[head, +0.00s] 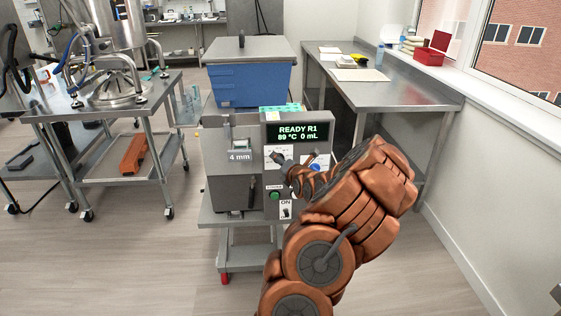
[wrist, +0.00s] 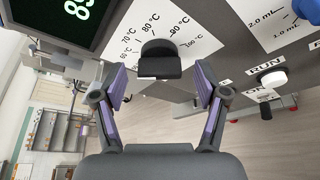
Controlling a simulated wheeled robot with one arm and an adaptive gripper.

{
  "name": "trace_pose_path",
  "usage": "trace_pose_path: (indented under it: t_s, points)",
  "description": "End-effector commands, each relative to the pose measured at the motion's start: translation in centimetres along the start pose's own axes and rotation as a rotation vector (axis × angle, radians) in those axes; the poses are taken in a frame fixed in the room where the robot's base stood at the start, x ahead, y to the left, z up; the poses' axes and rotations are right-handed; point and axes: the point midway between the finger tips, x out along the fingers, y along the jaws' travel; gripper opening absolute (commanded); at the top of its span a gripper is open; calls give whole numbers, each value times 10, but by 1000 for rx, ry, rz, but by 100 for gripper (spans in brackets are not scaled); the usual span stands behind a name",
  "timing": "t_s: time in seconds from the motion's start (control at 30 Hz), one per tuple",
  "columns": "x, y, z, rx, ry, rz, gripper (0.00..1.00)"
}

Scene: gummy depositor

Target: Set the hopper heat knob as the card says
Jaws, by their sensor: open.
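The hopper heat knob (wrist: 160,60) is dark and sits on a white dial plate (wrist: 185,22) marked in °C in the wrist view. Its labels include 70, 80, 90 and 100 °C; I cannot tell its exact setting. My gripper (wrist: 161,83) is open, with one finger on each side of the knob and visible gaps between. In the head view my gripper (head: 282,159) is at the front panel of the depositor (head: 231,190) and partly hides the dial. The display (head: 297,132) reads READY R1, 89 °C, 0 mL. I cannot identify the card.
A "4 mm" plate (head: 239,156), a green button (head: 275,196) and an ON switch (head: 286,211) are on the machine. A steel table (head: 405,92) stands behind right.

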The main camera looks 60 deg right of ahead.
Motion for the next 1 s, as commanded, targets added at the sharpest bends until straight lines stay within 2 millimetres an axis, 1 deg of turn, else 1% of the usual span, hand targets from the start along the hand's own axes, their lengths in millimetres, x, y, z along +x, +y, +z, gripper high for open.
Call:
trace_pose_path:
  t_s: [0.2, 0.53, 1.0]
  points:
    - [9, 0, -1, 0, 3, -1, 73]
    - [10, 0, -1, -1, 2, -1, 72]
    - [10, 0, -1, -1, 2, -1, 23]
